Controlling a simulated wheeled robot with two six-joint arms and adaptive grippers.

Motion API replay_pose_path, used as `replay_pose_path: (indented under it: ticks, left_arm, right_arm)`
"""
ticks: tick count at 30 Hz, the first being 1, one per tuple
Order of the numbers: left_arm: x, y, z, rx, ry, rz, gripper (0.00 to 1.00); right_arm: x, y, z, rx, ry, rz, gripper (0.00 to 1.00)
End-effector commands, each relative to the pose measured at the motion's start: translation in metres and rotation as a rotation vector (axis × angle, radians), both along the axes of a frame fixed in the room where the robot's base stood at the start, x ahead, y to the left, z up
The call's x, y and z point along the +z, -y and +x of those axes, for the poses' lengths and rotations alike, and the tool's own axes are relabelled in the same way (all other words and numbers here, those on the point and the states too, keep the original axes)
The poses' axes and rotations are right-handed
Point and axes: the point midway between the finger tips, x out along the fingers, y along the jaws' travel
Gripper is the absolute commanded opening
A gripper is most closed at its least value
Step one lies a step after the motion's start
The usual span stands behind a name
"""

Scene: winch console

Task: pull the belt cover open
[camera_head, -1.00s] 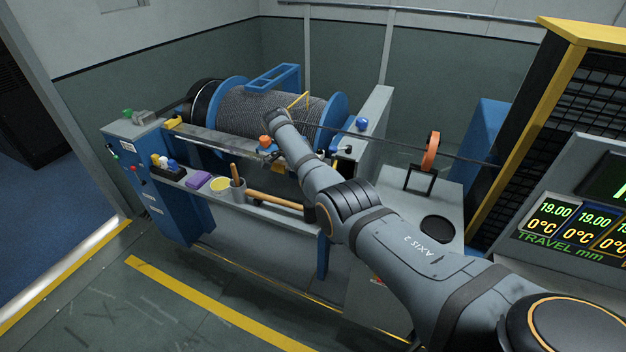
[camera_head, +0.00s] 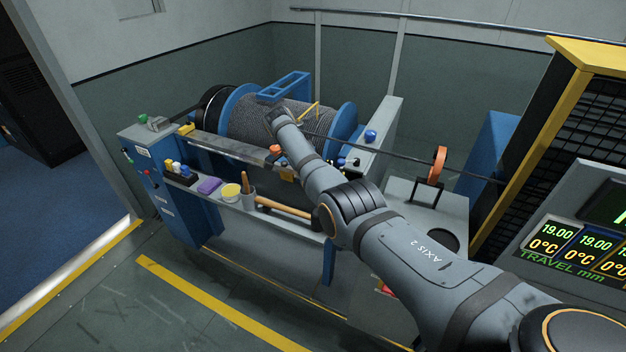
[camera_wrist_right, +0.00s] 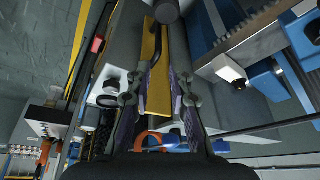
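My right arm reaches from the lower right to the winch drum (camera_head: 262,118), its wrist over the drum's front. In the head view the arm hides my right gripper. In the right wrist view the right gripper (camera_wrist_right: 156,88) has its two purple-padded fingers apart. A thin yellow bar (camera_head: 309,113) also stands by the wrist in the head view. A dark flat panel (camera_wrist_right: 128,38) lies beside the bar in the wrist view. I cannot tell for certain which part is the belt cover. My left gripper is out of view.
A front shelf holds a purple block (camera_head: 209,185), a yellow tin (camera_head: 231,190), a grey cup (camera_head: 249,197) and a mallet (camera_head: 284,208). A yellow-framed black mesh guard (camera_head: 550,130) rises further right. Floor in front is clear.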

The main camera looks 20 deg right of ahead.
Motion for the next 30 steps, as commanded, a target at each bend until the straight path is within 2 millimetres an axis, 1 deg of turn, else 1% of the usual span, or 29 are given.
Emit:
replay_pose_path:
  ticks: [5,7,15,18,22,30]
  left_arm:
    - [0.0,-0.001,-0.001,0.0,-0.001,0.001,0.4]
    - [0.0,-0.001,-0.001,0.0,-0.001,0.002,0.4]
    - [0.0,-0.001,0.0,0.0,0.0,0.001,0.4]
    - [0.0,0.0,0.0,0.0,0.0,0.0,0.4]
    - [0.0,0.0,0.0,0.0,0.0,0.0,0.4]
    - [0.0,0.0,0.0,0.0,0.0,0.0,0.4]
  right_arm:
    - [0.001,0.0,0.0,-0.001,0.001,0.0,0.2]
    - [0.007,-0.003,0.001,0.0,0.003,0.0,0.2]
    - [0.053,-0.021,0.006,0.001,0.003,0.0,0.2]
    - [0.064,-0.026,0.007,0.0,0.002,0.0,0.2]
    - [0.069,-0.028,0.007,-0.001,-0.001,0.0,0.2]
    - [0.069,-0.028,0.007,0.0,0.0,0.0,0.2]
